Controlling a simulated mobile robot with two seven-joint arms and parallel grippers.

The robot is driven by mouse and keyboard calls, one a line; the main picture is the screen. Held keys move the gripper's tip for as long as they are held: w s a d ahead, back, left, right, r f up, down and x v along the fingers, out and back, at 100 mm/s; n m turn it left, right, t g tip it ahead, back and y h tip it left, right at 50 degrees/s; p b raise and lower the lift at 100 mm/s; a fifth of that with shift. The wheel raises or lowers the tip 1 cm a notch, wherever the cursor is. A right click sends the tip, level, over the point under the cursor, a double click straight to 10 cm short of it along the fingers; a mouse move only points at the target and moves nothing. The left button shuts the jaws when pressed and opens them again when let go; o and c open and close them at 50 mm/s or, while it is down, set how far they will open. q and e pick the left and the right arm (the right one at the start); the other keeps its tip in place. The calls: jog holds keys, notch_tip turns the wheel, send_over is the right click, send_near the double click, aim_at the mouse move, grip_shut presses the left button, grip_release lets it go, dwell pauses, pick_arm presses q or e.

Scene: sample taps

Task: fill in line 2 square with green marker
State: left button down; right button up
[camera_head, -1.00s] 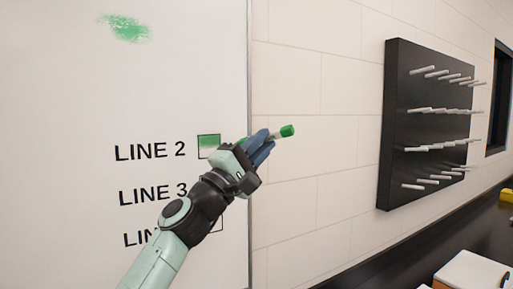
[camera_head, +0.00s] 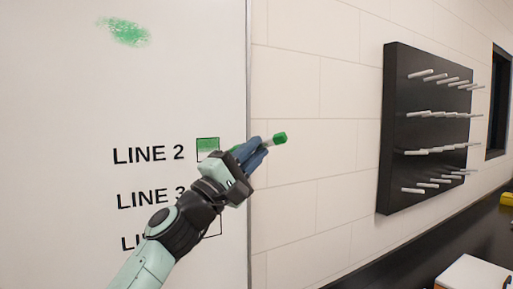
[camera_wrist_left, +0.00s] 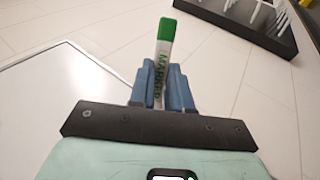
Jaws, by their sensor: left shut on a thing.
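The whiteboard (camera_head: 60,90) carries the labels LINE 2 (camera_head: 148,155) and LINE 3. The LINE 2 square (camera_head: 207,146) has green in its upper part; its lower part is partly hidden by my gripper. My left gripper (camera_head: 254,151) is shut on the green marker (camera_head: 279,139), just right of the square. The marker's green end points right, past the board's edge. In the left wrist view the marker (camera_wrist_left: 162,62) stands between the blue fingers (camera_wrist_left: 161,90), green end away from me. The square beside LINE 3 is hidden behind my arm. My right gripper is out of view.
A green smudge (camera_head: 124,31) is at the board's top. A black peg rack (camera_head: 428,125) hangs on the tiled wall to the right. A dark counter (camera_head: 400,260) with a white box (camera_head: 476,274) is at lower right.

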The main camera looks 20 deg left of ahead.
pick_arm(q)
jog(key=a+f+p, duration=0.1)
jog(key=a+p, duration=0.1)
jog(key=a, duration=0.6)
jog(key=shift+w+a+f, duration=0.15)
jog(key=shift+a+f, duration=0.15)
jog(key=shift+f, duration=0.1)
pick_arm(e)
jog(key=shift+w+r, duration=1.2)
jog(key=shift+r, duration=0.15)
pick_arm(q)
jog(key=shift+w+a+p, duration=0.4)
jog(key=shift+w+a, duration=0.1)
jog(key=shift+a, duration=0.1)
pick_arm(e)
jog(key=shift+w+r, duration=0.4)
